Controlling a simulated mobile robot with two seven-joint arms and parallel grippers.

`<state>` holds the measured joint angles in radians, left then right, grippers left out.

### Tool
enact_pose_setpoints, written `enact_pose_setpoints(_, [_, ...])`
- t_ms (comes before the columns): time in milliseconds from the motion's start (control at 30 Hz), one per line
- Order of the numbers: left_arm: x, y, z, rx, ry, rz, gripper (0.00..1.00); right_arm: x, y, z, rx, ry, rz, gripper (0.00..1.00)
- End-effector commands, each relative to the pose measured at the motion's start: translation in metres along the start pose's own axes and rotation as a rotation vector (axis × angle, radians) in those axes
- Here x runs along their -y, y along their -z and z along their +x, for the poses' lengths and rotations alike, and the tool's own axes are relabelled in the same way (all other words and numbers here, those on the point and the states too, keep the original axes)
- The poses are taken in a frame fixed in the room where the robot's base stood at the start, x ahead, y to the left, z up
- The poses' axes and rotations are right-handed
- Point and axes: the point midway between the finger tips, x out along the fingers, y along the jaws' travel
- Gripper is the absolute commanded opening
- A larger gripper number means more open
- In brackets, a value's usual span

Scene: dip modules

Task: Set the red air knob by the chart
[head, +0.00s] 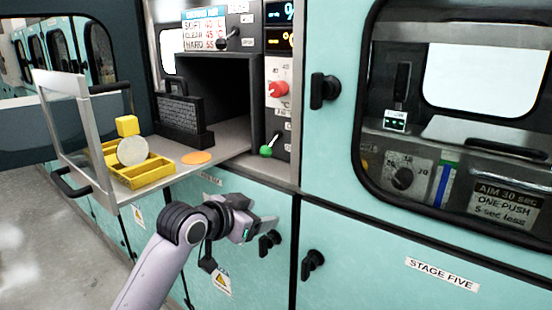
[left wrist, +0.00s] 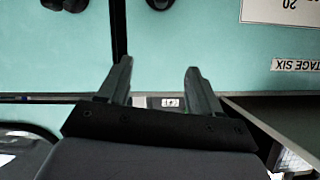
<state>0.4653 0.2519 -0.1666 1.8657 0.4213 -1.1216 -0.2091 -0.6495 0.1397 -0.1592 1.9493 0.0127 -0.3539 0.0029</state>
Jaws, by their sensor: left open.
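The red air knob (head: 278,89) sits on a white dial plate on the control column, to the right of the dark opening. The chart (head: 204,29) is at the top, above that opening, with lines reading SOFT, CLEAR and HARD, each with a temperature. My left gripper (head: 270,225) is below the shelf, in front of the teal lower doors, well below the knob. In the left wrist view its two fingers (left wrist: 158,78) are apart with nothing between them. The knob does not show in the left wrist view. My right gripper is not in view.
A drawer shelf (head: 222,152) juts out at left, holding a yellow tray (head: 150,172), a yellow block (head: 127,125) and an orange disc (head: 196,158). Black door handles (head: 323,90) stick out. Grey floor lies at left.

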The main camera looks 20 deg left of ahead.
Motion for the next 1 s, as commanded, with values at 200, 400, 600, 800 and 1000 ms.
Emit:
enact_pose_setpoints(200, [0.051,0.122,-0.005,-0.227,0.037,0.052,0.65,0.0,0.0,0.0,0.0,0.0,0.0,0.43])
enact_pose_setpoints(400, [0.081,0.195,-0.025,-0.365,0.064,0.074,0.65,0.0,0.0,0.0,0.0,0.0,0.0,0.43])
enact_pose_setpoints(600, [0.092,0.224,-0.034,-0.421,0.074,0.081,0.65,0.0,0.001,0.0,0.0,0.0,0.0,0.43])
enact_pose_setpoints(800, [0.093,0.233,-0.021,-0.422,0.072,0.078,0.65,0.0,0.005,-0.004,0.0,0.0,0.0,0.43])
enact_pose_setpoints(1000, [0.094,0.243,0.001,-0.421,0.073,0.079,0.65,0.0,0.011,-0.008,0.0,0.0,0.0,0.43])
